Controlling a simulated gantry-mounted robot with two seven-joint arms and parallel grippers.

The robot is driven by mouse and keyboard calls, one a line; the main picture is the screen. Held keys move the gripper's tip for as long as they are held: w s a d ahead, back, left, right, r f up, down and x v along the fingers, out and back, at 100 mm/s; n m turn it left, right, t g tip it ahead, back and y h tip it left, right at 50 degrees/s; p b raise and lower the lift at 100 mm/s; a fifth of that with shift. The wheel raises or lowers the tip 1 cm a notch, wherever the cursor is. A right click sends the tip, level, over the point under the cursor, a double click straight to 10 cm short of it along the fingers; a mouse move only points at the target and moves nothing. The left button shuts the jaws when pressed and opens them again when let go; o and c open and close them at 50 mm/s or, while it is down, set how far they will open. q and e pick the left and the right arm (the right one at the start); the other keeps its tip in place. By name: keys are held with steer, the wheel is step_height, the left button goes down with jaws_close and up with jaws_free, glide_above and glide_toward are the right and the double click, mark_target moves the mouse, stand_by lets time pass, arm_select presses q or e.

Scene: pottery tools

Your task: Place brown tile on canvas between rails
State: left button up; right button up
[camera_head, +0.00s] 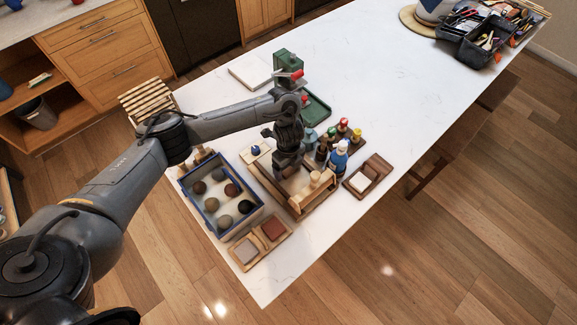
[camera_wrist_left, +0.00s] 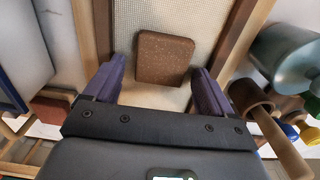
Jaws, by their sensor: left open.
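The brown tile (camera_wrist_left: 165,58) is a speckled square with rounded corners. In the left wrist view it lies on the pale woven canvas (camera_wrist_left: 207,18), between the left wooden rail (camera_wrist_left: 84,35) and the right wooden rail (camera_wrist_left: 240,38), slightly tilted in the picture. My left gripper (camera_wrist_left: 158,68) is open, its two purple fingers on either side of the tile with gaps to both. In the head view my left gripper (camera_head: 287,166) is low over the wooden frame (camera_head: 299,210) and hides the tile. My right gripper is not in view.
A blue-rimmed bin (camera_head: 226,228) with several clay balls stands left of the frame. A wooden holder with a reddish tile (camera_head: 273,229) and a grey tile (camera_head: 246,251) is in front. Bottles (camera_head: 339,158) and a wooden tool (camera_head: 315,180) crowd the right side.

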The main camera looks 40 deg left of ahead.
mark_target(289, 169)
arm_select(q)
step_height(289, 169, up, 12)
steer(key=p, duration=0.4)
steer(key=shift+p, duration=0.4)
